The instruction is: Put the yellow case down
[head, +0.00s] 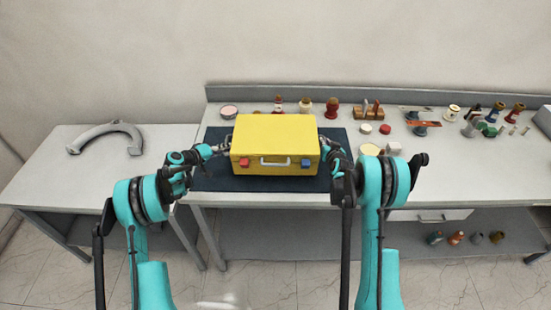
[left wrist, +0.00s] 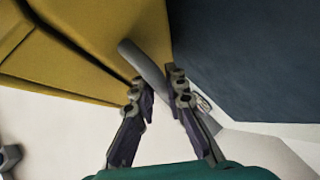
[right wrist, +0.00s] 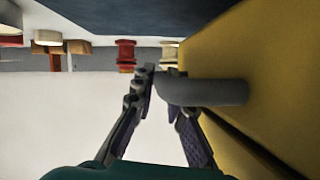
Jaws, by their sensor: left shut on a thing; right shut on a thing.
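The yellow case (head: 275,138) has a white front handle, a red latch and a blue latch. It is upright and level over the dark mat (head: 212,180) on the workbench; I cannot tell whether it touches the mat. My left gripper (head: 222,148) is shut on the grey side handle at the case's left end, and the left wrist view shows that handle (left wrist: 143,62) between the fingers. My right gripper (head: 327,145) is shut on the grey handle at the right end, which also shows in the right wrist view (right wrist: 205,92).
The workbench (head: 460,180) holds several bushings and small parts behind and right of the mat, including a red bushing (head: 332,107) and a wooden rack (head: 368,110). A lower side table (head: 60,170) at the left carries a grey curved handle (head: 105,132).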

